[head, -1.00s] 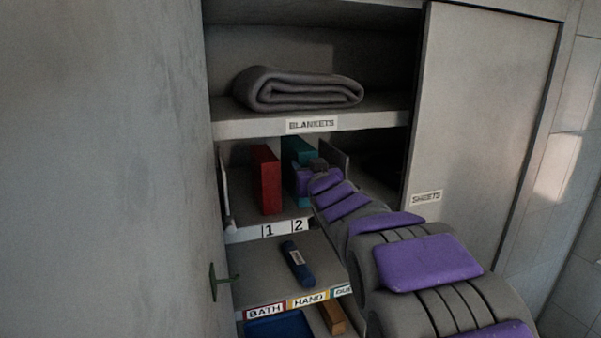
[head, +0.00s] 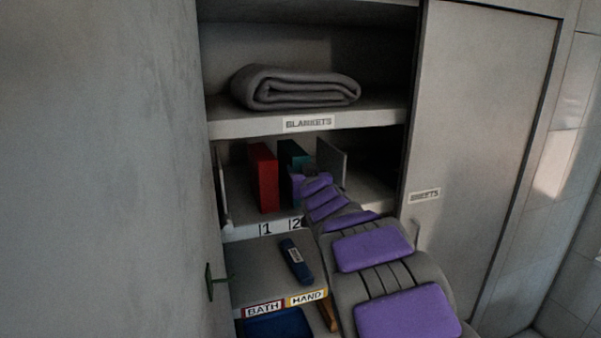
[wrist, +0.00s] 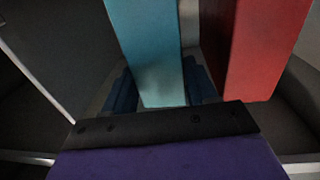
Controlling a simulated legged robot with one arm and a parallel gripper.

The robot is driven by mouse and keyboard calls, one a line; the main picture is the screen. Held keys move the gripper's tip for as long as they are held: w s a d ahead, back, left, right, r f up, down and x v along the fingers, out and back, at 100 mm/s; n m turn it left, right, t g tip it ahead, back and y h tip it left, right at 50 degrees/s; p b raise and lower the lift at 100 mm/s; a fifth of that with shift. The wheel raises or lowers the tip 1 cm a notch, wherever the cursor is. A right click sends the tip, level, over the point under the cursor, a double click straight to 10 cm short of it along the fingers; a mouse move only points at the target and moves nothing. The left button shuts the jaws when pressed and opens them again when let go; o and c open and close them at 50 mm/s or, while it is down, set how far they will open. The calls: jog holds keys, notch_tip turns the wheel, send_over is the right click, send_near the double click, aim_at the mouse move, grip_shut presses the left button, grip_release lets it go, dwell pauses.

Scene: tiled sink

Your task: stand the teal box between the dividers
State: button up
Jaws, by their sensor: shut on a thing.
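The teal box (head: 291,153) stands upright on the shelf under the blankets in the head view, to the right of the red box (head: 264,178). My gripper (head: 298,180) is at its front and hides its lower part. In the wrist view the teal box (wrist: 152,50) rises from my gripper (wrist: 155,112), which is shut on it; the red box (wrist: 265,50) is beside it with a gap. A grey divider (head: 331,160) stands right of the teal box. Another divider (head: 222,190) is at the shelf's left end. The box's base is hidden.
A folded grey blanket (head: 298,88) lies on the shelf above. A blue bin (head: 275,325) is lower down. A cabinet door (head: 484,150) closes off the right side.

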jog(key=shift+r, duration=0.1)
jog(key=o, duration=1.5)
jog(key=shift+a, duration=0.25)
jog(key=shift+c, duration=0.2)
jog(key=b+v, duration=0.1)
jog(key=v, duration=1.1)
jog(key=shift+d, duration=0.15)
